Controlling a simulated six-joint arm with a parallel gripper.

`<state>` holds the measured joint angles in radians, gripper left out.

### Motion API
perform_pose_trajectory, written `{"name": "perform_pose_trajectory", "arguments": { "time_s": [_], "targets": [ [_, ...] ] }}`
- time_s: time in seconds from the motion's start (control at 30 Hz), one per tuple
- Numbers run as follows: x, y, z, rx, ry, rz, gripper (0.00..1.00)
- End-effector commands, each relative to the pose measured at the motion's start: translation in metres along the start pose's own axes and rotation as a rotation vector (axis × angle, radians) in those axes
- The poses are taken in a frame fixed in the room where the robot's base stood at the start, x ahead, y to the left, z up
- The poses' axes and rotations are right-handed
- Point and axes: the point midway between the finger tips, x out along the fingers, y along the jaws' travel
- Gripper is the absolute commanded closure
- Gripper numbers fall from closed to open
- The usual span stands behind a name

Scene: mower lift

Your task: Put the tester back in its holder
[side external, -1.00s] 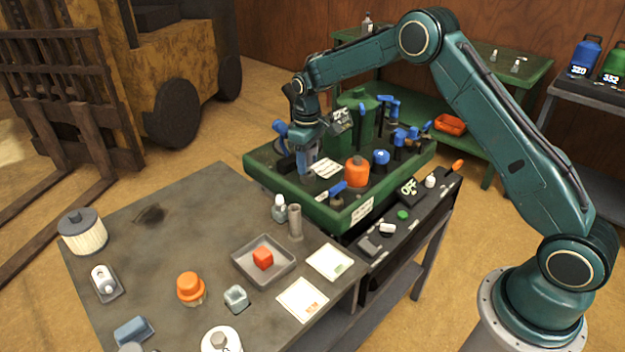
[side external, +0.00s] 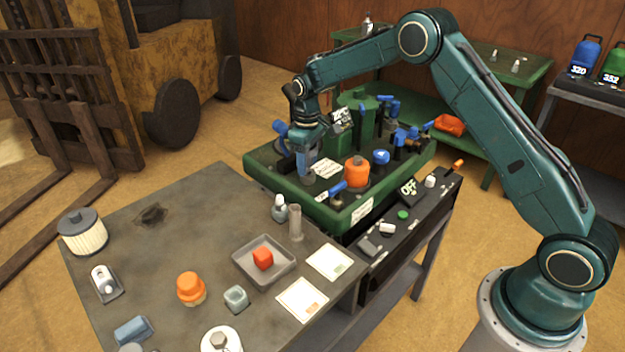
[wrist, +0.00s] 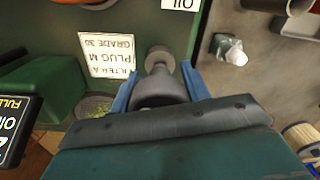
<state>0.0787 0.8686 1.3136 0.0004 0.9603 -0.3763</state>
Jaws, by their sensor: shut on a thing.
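My gripper (side external: 306,173) is low over the near left part of the green machine deck (side external: 345,216). In the wrist view its two blue fingers (wrist: 159,74) are shut on a dark grey round piece (wrist: 160,91) with a narrow neck and a disc end. I cannot tell whether this piece is the tester, or whether it touches the deck. A grey upright tube (side external: 295,223) stands on the bench, right beside a small bottle (side external: 279,208) with a pale top. I cannot tell whether the tube is the tester's holder.
An orange-capped container (side external: 356,172) and a blue-handled part (side external: 332,190) are close on the gripper's right. A white label (wrist: 108,54) lies on the deck. The bench's far left is fairly clear.

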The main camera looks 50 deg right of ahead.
Motion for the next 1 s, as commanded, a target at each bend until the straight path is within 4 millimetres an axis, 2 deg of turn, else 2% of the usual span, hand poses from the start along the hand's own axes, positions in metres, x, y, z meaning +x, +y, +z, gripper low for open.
{"name": "perform_pose_trajectory", "arguments": {
  "time_s": [0.47,1.0],
  "targets": [
    [0.001,0.0,0.0,0.0,0.0,0.0,0.81],
    [0.017,0.0,0.0,0.0,0.0,0.0,0.81]
  ]
}}
